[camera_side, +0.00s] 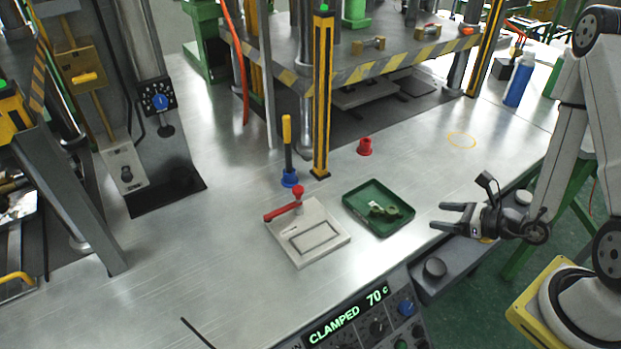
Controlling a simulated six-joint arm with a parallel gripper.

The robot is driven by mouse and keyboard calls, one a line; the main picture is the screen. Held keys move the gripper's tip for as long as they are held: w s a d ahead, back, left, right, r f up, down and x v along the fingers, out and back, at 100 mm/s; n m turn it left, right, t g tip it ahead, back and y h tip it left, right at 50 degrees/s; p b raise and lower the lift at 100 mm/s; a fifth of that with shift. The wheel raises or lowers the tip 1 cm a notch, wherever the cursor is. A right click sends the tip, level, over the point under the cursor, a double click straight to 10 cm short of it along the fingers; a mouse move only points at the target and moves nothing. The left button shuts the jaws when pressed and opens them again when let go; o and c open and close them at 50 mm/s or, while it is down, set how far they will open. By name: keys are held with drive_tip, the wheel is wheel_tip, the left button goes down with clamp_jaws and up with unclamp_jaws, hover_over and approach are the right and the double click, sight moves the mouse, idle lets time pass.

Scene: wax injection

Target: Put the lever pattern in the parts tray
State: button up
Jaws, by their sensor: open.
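The parts tray (358,199) is a shallow dark green tray on the metal bench, right of the middle. A small pale green piece (394,211), which looks like the lever pattern, lies inside it, away from the tray's walls as far as I can tell. My gripper (437,216) is to the right of the tray, apart from it. Its two fingers point left and are spread open, with nothing between them.
A light grey die block (322,254) with a red clamp handle (283,211) sits left of the tray. A display (347,313) at the front reads CLAMPED 70 C.

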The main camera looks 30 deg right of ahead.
drive_tip(key=shift+s, duration=0.15)
idle(0.5)
drive_tip(key=s+a+r+n+g+y, duration=0.15)
drive_tip(key=s+a+n+g, duration=0.25)
drive_tip(key=n+g, duration=0.5)
drive_tip(key=s+a+r+n+g+h, duration=0.1)
drive_tip(key=s+a+r+n+g, duration=0.3)
drive_tip(key=n, duration=0.9)
drive_tip(key=w+d+r+n+t+h, duration=0.1)
drive_tip(key=w+r+n+t+h, duration=0.2)
drive_tip(key=w+r+n+h, duration=0.2)
drive_tip(key=shift+w+d+n, duration=0.3)
drive_tip(key=shift+w+n, duration=1)
drive_tip(key=shift+n, duration=1)
drive_tip(key=shift+r+h, duration=0.1)
drive_tip(key=shift+h, duration=0.15)
